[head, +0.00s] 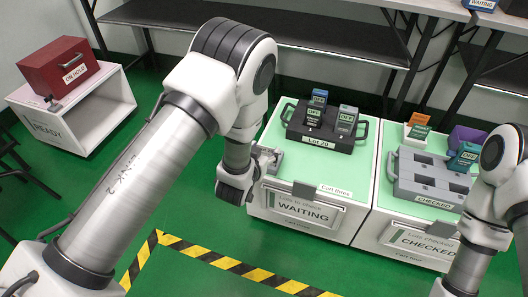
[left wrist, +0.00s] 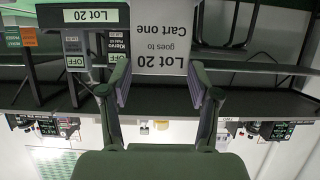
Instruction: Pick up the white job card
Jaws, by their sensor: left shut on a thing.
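The white job card (left wrist: 158,38) reads "Lot 20 goes to Cart one", upside down in the left wrist view. My left gripper (left wrist: 159,82) is shut on it, with one finger at each side edge of the card. In the head view my left gripper (head: 268,158) is by the left side of the WAITING cart (head: 255,196), left of the black Lot 20 tray (head: 322,143). I cannot make out the card in the head view. My right arm shows at the right edge, but its gripper is out of view.
The black tray holds a few testers, including a blue one (head: 319,97). The CHECKED cart (head: 372,222) on the right carries a grey slotted tray (head: 425,172) and a purple bin (head: 468,136). A red ON HOLD box (head: 58,66) sits on the READY cart (head: 118,98). Green floor lies between.

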